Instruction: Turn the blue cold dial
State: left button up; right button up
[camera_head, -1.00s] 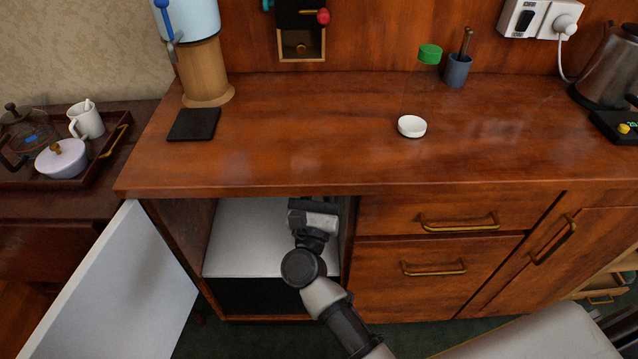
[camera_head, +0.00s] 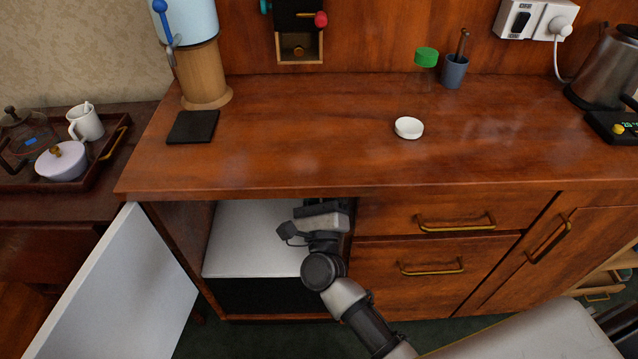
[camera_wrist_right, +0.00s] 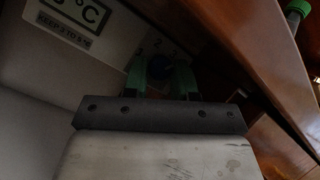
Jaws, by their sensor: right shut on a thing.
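The blue cold dial (camera_wrist_right: 176,72) shows dark and dim in the right wrist view, on a panel with small numbers around it. My right gripper (camera_wrist_right: 162,74) has its green fingers on both sides of the dial and is shut on it. In the head view my right gripper (camera_head: 324,207) reaches into the open white-lined fridge compartment (camera_head: 250,240) under the counter, where the countertop edge hides its fingertips and the dial. My left gripper is in neither view.
The white fridge door (camera_head: 125,285) stands open at the left. The wooden countertop (camera_head: 300,150) overhangs the compartment, and drawers (camera_head: 430,265) adjoin it on the right. A temperature sign (camera_wrist_right: 80,15) is inside. A white dish (camera_head: 409,128) sits on the counter.

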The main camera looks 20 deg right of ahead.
jog(key=shift+n, duration=0.4)
jog(key=o, duration=0.9)
jog(key=shift+m, duration=0.3)
